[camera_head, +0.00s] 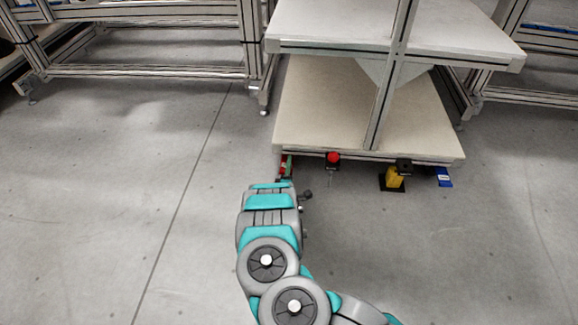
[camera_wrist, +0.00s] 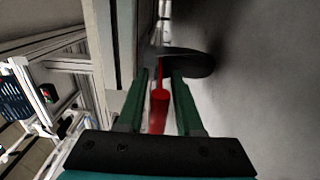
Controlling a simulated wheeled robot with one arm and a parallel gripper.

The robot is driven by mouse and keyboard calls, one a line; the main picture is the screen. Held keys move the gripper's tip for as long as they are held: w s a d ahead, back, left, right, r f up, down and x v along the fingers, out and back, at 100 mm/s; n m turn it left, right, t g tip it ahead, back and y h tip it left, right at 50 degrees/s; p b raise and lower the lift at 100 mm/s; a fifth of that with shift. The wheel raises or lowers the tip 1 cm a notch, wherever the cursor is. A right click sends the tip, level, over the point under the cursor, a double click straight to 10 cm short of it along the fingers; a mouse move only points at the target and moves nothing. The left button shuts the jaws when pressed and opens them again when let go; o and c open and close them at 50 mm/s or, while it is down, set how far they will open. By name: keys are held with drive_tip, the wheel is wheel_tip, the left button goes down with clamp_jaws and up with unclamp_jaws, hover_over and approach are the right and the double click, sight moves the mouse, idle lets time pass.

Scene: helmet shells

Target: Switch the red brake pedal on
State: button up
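A red part (camera_wrist: 159,108), which I take to be the red brake pedal, shows in the wrist view as a bar narrowing away from me. It lies between the two green fingers of my gripper (camera_wrist: 164,82), with a visible gap on its right side. The fingers stand apart; contact with the red part is not clear. In the head view, my gripper (camera_head: 287,166) is at the front left corner of the cart's lower shelf. A small bit of red (camera_head: 282,172) shows beside the fingers there; my arm hides most of it.
The cart's lower shelf (camera_head: 320,115) is just beyond my gripper. Along its front edge are a red round knob (camera_head: 333,157), a yellow pedal-like part (camera_head: 394,179) and a blue part (camera_head: 443,177). A dark rounded plate (camera_wrist: 190,63) lies by the fingertips. The floor to the left is clear.

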clamp_jaws()
idle(1.4)
